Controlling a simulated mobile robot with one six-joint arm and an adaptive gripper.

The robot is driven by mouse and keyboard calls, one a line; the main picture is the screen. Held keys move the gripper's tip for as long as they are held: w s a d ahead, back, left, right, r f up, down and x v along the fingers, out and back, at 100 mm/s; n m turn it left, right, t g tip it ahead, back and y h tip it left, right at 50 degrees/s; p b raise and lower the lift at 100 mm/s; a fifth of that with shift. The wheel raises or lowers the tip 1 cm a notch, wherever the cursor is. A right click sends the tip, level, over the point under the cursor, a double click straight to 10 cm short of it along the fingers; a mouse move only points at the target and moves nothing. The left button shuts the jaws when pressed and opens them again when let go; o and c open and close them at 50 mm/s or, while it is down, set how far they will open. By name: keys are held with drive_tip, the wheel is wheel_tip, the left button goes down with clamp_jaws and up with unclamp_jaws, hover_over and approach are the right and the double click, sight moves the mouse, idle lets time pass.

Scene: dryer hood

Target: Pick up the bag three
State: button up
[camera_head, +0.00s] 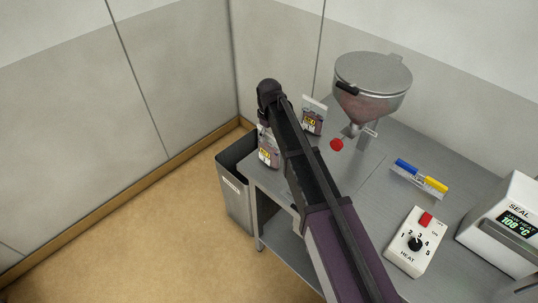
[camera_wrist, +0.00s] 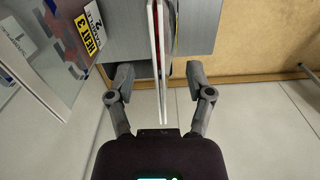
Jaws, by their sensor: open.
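My gripper (camera_wrist: 160,72) is open in the wrist view, one finger on each side of a thin pale bag (camera_wrist: 158,40) seen edge-on. The fingers stand apart from it, with gaps on both sides. A second, clear-topped bag (camera_wrist: 45,60) is at the left of the wrist view, with a yellow label that reads "HEAT 3". In the head view, one bag (camera_head: 268,157) with a yellow label stands at the table's left corner, partly behind my arm. Another bag (camera_head: 312,120) stands farther back. My fingers are hidden in the head view.
The steel table (camera_head: 375,175) carries a metal hopper (camera_head: 372,85), a red round thing (camera_head: 337,145), blue and yellow pieces (camera_head: 421,176), a heat dial box (camera_head: 415,243) and a seal machine (camera_head: 505,225). A grey bin (camera_head: 236,200) stands at its left. Walls are close behind.

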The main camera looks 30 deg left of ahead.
drive_tip(key=shift+f+b, duration=0.7)
drive_tip(key=shift+f, duration=0.3)
clamp_jaws()
